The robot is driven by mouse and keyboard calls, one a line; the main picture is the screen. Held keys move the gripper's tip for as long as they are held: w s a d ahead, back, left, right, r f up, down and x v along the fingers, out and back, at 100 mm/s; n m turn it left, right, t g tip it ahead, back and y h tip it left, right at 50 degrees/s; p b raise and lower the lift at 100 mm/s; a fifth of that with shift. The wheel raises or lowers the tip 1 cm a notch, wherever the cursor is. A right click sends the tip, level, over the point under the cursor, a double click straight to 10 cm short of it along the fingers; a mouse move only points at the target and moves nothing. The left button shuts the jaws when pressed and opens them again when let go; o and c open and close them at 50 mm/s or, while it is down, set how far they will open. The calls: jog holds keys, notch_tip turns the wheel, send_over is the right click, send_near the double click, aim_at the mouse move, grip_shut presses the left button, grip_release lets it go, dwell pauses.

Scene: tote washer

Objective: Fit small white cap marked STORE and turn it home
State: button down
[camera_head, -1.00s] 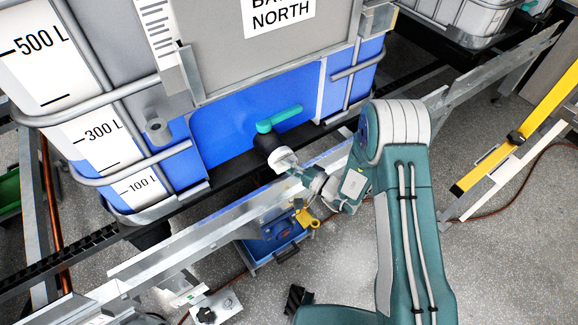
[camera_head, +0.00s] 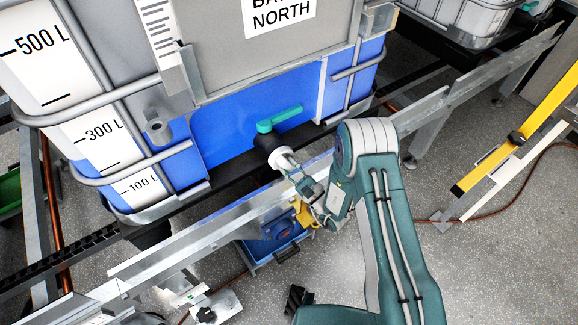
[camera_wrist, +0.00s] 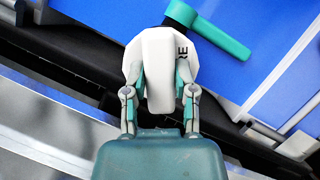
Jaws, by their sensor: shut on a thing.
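The small white cap (camera_wrist: 207,68) is between the fingers of my gripper (camera_wrist: 158,90) in the wrist view, with the letters "RE" partly visible on its right side. My gripper is shut on it. In the head view the cap (camera_head: 281,158) is at the mouth of the black outlet valve (camera_head: 266,142), in line with it. I cannot tell how deeply it is seated. The valve's teal lever handle (camera_head: 280,118) points right and up; it also shows in the wrist view (camera_wrist: 225,38). My gripper (camera_head: 293,170) comes from the lower right.
The blue-filled caged tank (camera_head: 240,110) stands behind the valve. A steel rail (camera_head: 235,218) runs across in front, below my gripper. A blue crate (camera_head: 275,248) with a yellow item (camera_head: 306,214) sits underneath.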

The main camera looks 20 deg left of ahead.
jog(key=m+t, duration=0.1)
jog(key=m, duration=0.3)
jog(key=m+t+h, duration=0.1)
jog(key=m+t, duration=0.1)
jog(key=m, duration=0.2)
jog(key=shift+a+t, duration=0.1)
jog(key=shift+t, duration=0.2)
jog(key=c, duration=0.8)
grip_release()
jog(key=shift+m+h, duration=0.5)
jog(key=shift+m, duration=0.2)
jog(key=shift+c, duration=0.2)
jog(key=o, duration=0.5)
jog(key=shift+o, duration=0.3)
jog(key=shift+o, duration=1.4)
